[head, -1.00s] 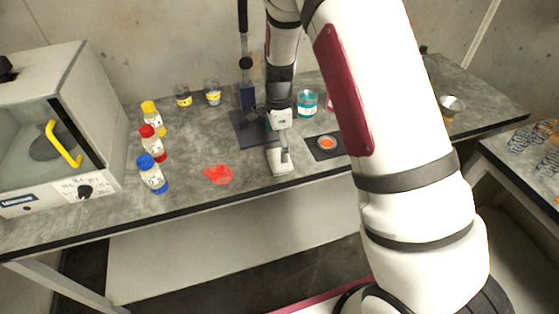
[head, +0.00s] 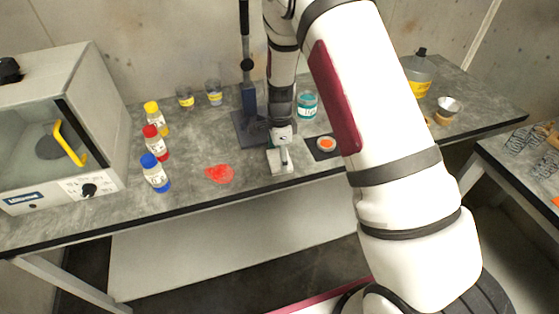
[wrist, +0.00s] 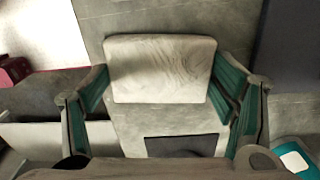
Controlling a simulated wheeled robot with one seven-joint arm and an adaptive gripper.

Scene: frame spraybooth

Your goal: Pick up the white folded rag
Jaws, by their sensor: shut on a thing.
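The white folded rag (head: 281,170) is a small pale pad near the front edge of the grey bench in the head view. In the wrist view the rag (wrist: 160,68) lies flat between the two fingers, with faint wavy lines on its right half. My gripper (head: 282,154) is over the rag in the head view and hides part of it. In the wrist view my gripper (wrist: 160,92) has a finger against each side of the rag and is shut on it. I cannot tell whether the rag is clear of the bench.
A red spill (head: 219,174) lies left of the rag. Blue-, red- and yellow-capped bottles (head: 155,172) stand farther left beside a cabinet (head: 60,130). A dark stand (head: 248,128) is behind my gripper. A dark square with an orange dish (head: 326,144) and a teal jar (head: 307,105) are to the right.

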